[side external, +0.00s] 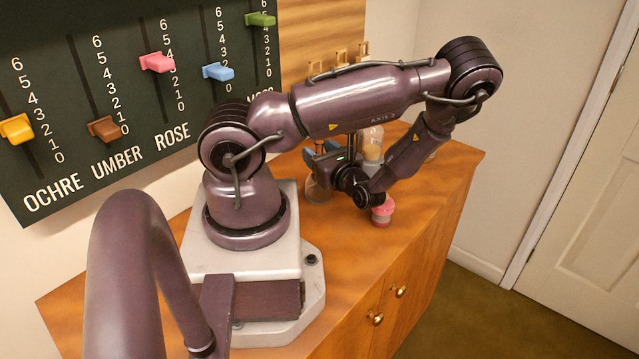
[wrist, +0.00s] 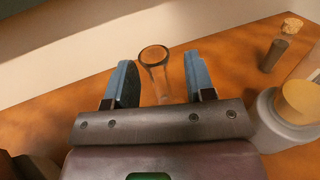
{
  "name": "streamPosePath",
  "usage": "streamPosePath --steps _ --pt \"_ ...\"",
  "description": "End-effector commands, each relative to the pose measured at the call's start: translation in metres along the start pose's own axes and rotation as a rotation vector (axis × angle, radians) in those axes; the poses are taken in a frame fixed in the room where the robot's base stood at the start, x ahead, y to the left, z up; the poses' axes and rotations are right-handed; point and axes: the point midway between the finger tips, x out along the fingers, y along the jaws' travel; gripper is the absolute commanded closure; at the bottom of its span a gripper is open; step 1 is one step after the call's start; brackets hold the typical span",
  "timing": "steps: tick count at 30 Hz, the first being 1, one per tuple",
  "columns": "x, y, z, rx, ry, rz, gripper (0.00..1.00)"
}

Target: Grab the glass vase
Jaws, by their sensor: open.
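The glass vase (wrist: 157,76) is clear, with a dark round rim, and shows in the wrist view ahead of my gripper, between its two fingers as seen from there. My gripper (wrist: 158,82) is open, with a blue-padded finger on each side and nothing held. In the side view, my gripper (side external: 321,150) is above the wooden cabinet top, over a clear glass vessel (side external: 317,190) that seems to be the vase. The arm and gripper partly cover it there. I cannot tell whether a finger touches the vase.
A pale jar with a cork lid (wrist: 290,112) stands close on the right in the wrist view. A small corked bottle (wrist: 274,54) is behind it. A pink-lidded jar (side external: 382,212) stands near the front edge. The slider board (side external: 130,90) is on the wall.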

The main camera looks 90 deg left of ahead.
Motion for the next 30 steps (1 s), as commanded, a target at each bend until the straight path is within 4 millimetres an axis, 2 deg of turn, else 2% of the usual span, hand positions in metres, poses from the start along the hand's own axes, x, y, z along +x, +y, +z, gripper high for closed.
streamPosePath --steps 7,8,14,25,30 --pt "0.003 0.0 0.0 0.0 0.0 -0.001 0.5" --pt "0.003 0.0 0.0 0.0 0.0 -0.001 0.53" --pt "0.003 0.0 0.0 0.0 0.001 -0.001 0.99" --pt "0.003 0.0 0.002 -0.001 -0.001 -0.001 1.0" --pt "0.003 -0.001 0.015 -0.004 -0.001 -0.001 1.0"
